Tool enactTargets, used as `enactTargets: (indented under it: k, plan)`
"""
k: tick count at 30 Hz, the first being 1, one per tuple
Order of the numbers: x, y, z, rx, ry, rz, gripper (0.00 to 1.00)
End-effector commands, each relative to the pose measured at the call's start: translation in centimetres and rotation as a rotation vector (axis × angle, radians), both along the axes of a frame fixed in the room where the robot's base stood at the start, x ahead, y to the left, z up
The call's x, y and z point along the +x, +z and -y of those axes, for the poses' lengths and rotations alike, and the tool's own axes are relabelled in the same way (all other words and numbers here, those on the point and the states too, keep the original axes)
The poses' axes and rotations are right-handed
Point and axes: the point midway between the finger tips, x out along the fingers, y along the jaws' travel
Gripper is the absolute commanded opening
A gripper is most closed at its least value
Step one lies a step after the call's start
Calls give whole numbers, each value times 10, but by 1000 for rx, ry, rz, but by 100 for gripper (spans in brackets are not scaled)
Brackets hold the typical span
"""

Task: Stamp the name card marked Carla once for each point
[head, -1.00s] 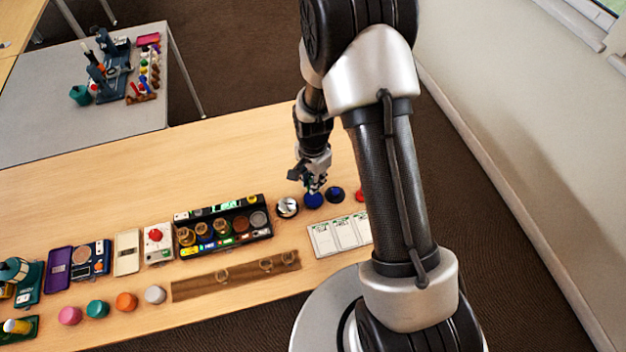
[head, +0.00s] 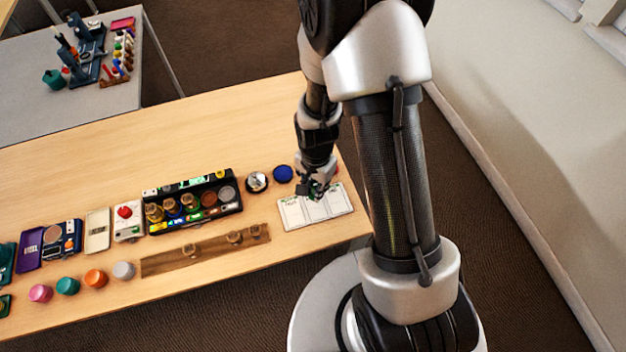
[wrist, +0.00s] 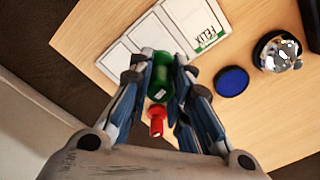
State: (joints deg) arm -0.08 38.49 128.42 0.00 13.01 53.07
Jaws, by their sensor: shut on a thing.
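My gripper (wrist: 160,90) is shut on a green stamp-like piece (wrist: 163,75) with a small white label. In the head view my gripper (head: 318,190) is over the upper edge of the white name cards. A round blue pad (head: 283,173) lies beside the cards and also shows in the wrist view (wrist: 232,81).
A silver bell (head: 257,182) stands left of the blue pad. A red piece (wrist: 156,120) stands near my fingers. A black tray of small bottles (head: 228,204) and a brown wooden strip (head: 215,246) lie left. The back of the table is clear.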

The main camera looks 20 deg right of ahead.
Motion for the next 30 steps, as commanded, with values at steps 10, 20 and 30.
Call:
enactTargets:
  k: [10,20,30]
  plan:
    - [0,-16,0,0,-1,0,3]
    - [0,-21,0,-1,-1,-1,3]
    - [0,-45,0,-1,-1,-1,3]
